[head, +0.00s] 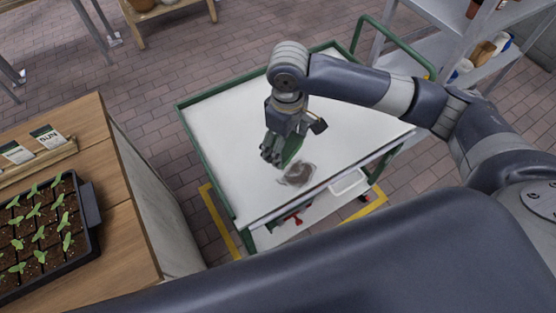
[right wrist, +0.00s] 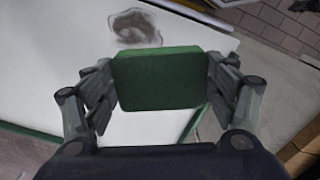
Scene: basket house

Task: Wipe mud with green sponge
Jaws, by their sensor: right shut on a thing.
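The brown mud smear (head: 297,174) lies on the white top of the cart (head: 229,115), close to its front edge. It also shows in the right wrist view as a grey-brown ring-like stain (right wrist: 136,26). My right gripper (head: 277,151) is over the cart top, just up and left of the mud in the head view. It is shut on the green sponge (right wrist: 158,80), which sits between both fingers. In the head view the sponge (head: 292,150) is partly hidden by the fingers. I cannot tell whether it touches the cart top. My left gripper is not in view.
A wooden table (head: 122,222) with a seedling tray (head: 45,235) and seed packets (head: 47,137) stands at the left. The cart has a green frame and handle (head: 389,45). Grey shelves (head: 440,50) stand at the upper right. Most of the cart top is clear.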

